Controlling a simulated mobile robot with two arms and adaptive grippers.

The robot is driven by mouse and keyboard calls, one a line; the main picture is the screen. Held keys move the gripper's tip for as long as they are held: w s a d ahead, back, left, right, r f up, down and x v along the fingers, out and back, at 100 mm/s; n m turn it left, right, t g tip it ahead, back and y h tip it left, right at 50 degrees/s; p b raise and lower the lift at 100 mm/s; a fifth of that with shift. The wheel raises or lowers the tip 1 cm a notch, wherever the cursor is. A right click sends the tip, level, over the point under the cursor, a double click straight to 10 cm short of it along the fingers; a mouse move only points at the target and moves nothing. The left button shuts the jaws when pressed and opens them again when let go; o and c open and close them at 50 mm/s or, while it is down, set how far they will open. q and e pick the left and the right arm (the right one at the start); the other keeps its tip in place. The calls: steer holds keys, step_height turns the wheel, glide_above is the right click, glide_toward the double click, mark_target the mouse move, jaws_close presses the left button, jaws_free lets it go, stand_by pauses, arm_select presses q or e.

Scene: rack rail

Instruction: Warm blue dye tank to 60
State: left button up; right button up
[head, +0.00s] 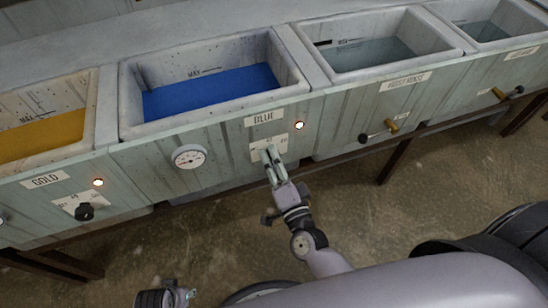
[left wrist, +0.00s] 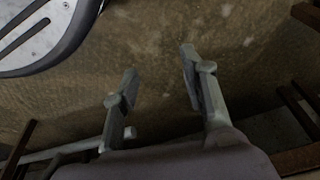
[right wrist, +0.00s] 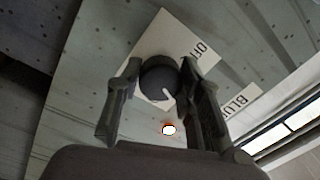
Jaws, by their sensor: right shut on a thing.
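The blue dye tank (head: 210,88) holds blue liquid, and its front carries a BLUE label (head: 264,117). A round dial gauge (head: 189,157) sits on its front; its reading is too small to tell. My right gripper (head: 271,157) is at the tank's control plate, shut on the dark round knob (right wrist: 159,78). The knob's white pointer mark shows in the right wrist view, and OFF is printed on the plate (right wrist: 150,40). An indicator lamp (head: 299,125) glows beside the plate. My left gripper (left wrist: 158,88) is open and empty above the floor.
The gold tank (head: 48,125) with its own knob (head: 84,211) and lit lamp stands at left. A rinse tank (head: 375,60) with a lever valve (head: 379,131) stands at right.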

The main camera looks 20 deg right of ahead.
steer(key=shift+m, duration=1)
steer(key=m, duration=0.3)
steer(key=shift+m+h, duration=0.3)
steer(key=shift+m, duration=1.2)
steer(key=o, duration=1.2)
steer(key=shift+c, duration=0.2)
